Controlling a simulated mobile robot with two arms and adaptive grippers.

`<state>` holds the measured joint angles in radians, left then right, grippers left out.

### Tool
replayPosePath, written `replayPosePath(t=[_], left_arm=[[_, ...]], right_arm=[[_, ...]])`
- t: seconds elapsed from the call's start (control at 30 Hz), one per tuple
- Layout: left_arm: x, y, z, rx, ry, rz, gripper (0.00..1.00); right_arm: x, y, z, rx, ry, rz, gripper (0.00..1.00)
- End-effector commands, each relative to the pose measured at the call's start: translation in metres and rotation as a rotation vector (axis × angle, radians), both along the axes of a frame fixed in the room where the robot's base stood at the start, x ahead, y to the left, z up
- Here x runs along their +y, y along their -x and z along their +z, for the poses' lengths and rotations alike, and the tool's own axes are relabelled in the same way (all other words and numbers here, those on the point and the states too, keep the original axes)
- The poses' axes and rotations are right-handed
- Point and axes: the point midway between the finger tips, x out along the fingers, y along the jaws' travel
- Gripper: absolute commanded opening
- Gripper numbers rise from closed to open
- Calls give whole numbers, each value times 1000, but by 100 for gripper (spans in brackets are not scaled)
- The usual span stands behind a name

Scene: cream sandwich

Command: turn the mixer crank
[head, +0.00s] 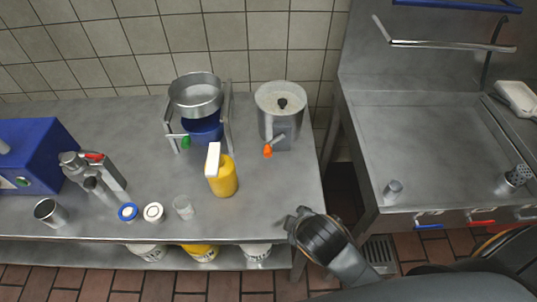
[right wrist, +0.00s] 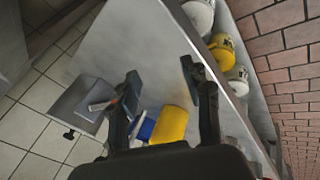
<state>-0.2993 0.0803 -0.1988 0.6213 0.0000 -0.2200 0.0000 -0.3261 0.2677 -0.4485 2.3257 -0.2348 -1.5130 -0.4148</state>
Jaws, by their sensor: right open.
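A grey steel cylinder (head: 281,99) with a black knob on top stands at the right of the steel table. A short lever with an orange handle (head: 268,151) sticks out low at its front. To its left, a steel bowl on a stand (head: 196,95) has a green handle (head: 186,142) low at its side. I cannot tell for sure which of these handles is the mixer crank. My right gripper (head: 296,219) is at the table's front right edge, apart from both. In the right wrist view its fingers (right wrist: 160,70) are spread with nothing between them. My left gripper is not in view.
A yellow bottle (head: 223,178) stands in front of the stand. A glass (head: 184,207), small jars, a steel cup (head: 49,212) and a blue machine (head: 36,157) are further left. Buckets (head: 201,252) sit below. A steel counter (head: 432,135) is at the right, across a gap.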

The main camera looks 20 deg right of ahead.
Motion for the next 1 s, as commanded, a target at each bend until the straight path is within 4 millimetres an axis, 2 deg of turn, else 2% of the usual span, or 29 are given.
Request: replayPosePath(t=[0.17,0.3,0.4,0.5,0.6,0.77,1.0], left_arm=[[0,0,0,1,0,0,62],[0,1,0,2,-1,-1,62],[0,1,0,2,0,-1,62],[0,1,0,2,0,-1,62],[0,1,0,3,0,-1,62],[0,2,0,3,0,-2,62],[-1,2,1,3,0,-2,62]], right_arm=[[15,-44,6,-110,339,389,48],[22,-82,13,-196,766,760,48],[23,-103,18,-228,1072,974,48],[21,-114,20,-235,1291,1110,48],[20,-120,21,-233,1410,1177,48],[18,-131,18,-230,1450,1199,48],[10,-173,2,-229,1446,1195,48]])
